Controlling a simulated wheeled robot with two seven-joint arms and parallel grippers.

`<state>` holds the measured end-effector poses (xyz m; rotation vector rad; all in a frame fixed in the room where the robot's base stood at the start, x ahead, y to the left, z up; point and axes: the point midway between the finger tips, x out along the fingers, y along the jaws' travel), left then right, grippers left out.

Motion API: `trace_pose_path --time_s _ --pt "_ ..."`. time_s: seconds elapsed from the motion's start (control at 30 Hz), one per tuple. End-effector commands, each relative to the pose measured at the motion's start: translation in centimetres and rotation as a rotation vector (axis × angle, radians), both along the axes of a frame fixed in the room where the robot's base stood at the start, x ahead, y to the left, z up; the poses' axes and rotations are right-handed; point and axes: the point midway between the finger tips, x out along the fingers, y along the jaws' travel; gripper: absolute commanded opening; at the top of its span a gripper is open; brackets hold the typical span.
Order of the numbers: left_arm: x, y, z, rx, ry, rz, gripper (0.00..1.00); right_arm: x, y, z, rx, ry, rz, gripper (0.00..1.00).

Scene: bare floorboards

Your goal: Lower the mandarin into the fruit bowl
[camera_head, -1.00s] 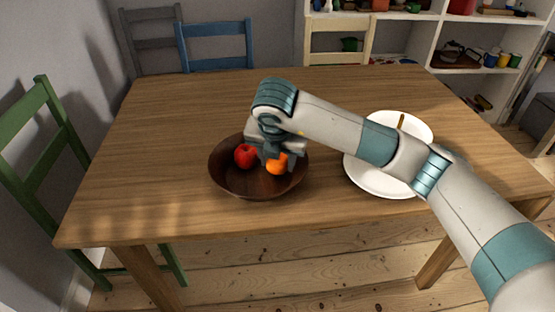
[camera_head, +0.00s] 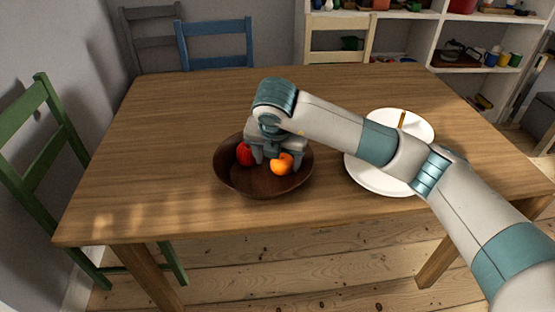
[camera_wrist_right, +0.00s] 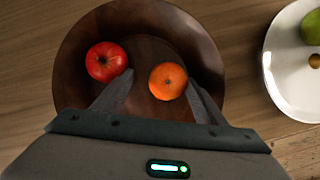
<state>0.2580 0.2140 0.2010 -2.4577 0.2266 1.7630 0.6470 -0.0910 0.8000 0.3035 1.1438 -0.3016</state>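The brown fruit bowl (camera_head: 262,186) stands on the wooden table and shows from above in the right wrist view (camera_wrist_right: 77,50). The orange mandarin (camera_head: 282,164) lies in the bowl, right of a red apple (camera_head: 244,154). In the right wrist view the mandarin (camera_wrist_right: 168,81) is apart from the apple (camera_wrist_right: 106,62). My right gripper (camera_head: 277,161) is inside the bowl's rim with its fingers spread wide. The mandarin sits between them, close to the right finger, with a clear gap to the left finger (camera_wrist_right: 112,95). My left gripper is not in view.
A white plate (camera_head: 365,178) stands right of the bowl, partly hidden by my right arm; a green fruit (camera_wrist_right: 313,28) lies on it. The table's left side (camera_head: 140,165) is clear. Green (camera_head: 40,150), blue and cream chairs stand around; shelves are behind.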

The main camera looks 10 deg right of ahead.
Motion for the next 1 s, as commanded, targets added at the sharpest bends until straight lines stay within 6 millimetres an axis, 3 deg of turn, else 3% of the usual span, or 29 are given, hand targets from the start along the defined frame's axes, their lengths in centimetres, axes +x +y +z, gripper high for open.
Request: trace_pose_path --time_s 0.27,0.47,1.0 --pt "0.0 0.0 0.0 0.000 0.000 0.000 0.00 -0.1 0.0 0.0 -0.001 0.003 -0.001 0.66" --pt "0.0 0.0 0.0 0.000 0.000 0.000 0.00 -0.5 0.1 1.2 -0.001 -0.001 0.001 0.66" --pt "0.0 0.0 0.7 0.000 0.000 0.000 0.00 -3.9 0.8 9.8 -0.001 -0.005 0.002 0.66"
